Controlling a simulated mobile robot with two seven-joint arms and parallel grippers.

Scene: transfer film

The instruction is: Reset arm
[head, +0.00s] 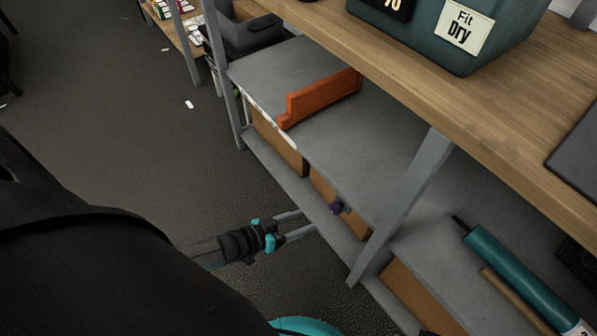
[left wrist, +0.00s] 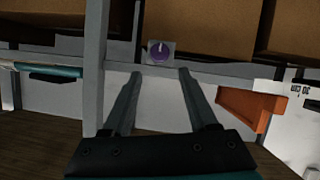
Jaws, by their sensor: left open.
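My left gripper (head: 307,221) reaches in from the left, low over the dark floor in front of the shelf. Its two grey fingers are apart with nothing between them; they also show in the left wrist view (left wrist: 160,75). A small purple round thing (head: 338,208) sits at the lower shelf by the brown boxes, just beyond the fingertips and apart from them. In the left wrist view the purple round thing (left wrist: 160,51) has a pale line on it and a greyish square around it. My right gripper is not in view.
A grey shelf (head: 300,62) holds an orange bracket-like piece (head: 322,97). Brown boxes (head: 278,143) stand below it. A grey upright post (head: 405,200) is right of my gripper. A teal roll (head: 515,275) lies at right. A teal bin (head: 440,35) stands on the wooden top. The floor at left is mostly clear.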

